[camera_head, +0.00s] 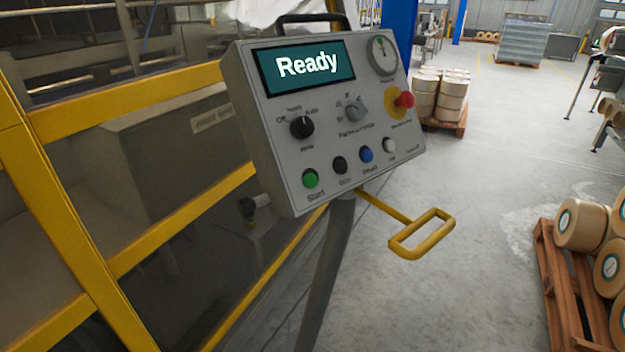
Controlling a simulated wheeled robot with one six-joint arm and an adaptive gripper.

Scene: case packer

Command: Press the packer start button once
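The packer control panel (270,139) is a tilted grey box on a dark post. Its screen (306,66) reads "Ready". The green start button (310,179) sits at the panel's lower left, above the label "Start". A black button (340,165), a blue button (366,155) and a white button (389,145) follow it to the right. My gripper is not in this view, and nothing covers the start button.
A black rotary knob (302,127), a grey selector (355,111) and a red emergency knob (404,100) stand out from the panel. A yellow handle (422,234) juts out below right. Yellow machine framing (150,101) is at left. Open floor (450,300) lies right of the post.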

